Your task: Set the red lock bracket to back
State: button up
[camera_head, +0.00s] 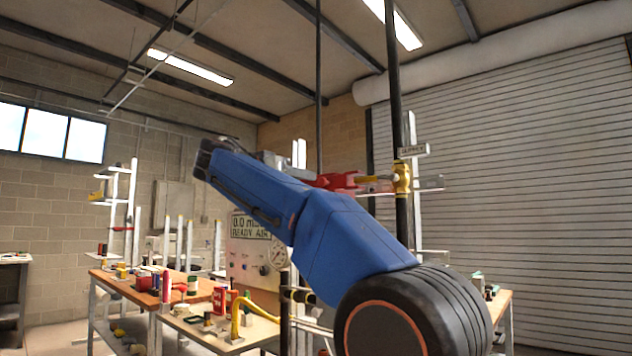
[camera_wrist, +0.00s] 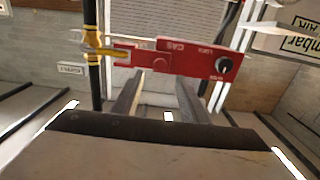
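The red lock bracket (camera_wrist: 200,60) spans the upper middle of the wrist view, with white lettering and a black round knob (camera_wrist: 223,64) at its right end. Its left end lies by a yellow valve (camera_wrist: 92,38) on a dark vertical pipe. In the head view the red bracket (camera_head: 337,181) shows beyond my blue arm, left of the yellow valve (camera_head: 402,178). My gripper (camera_wrist: 160,78) is open, its two fingers apart and pointing at the bracket's lower edge. I cannot tell whether they touch it. In the head view my arm hides most of the gripper.
A grey panel with a gauge (camera_head: 279,256) stands behind my arm. A bench (camera_head: 260,330) with bottles and small parts is at lower left. A dark pipe (camera_head: 394,90) rises to the ceiling, and a small tag (camera_head: 414,150) is near the valve. A shutter door fills the right.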

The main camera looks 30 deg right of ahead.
aim_at(320, 181)
jog(key=x, duration=0.7)
jog(key=shift+d+f, duration=0.1)
jog(key=shift+d, duration=0.15)
jog(key=shift+w, duration=0.1)
grip_shut()
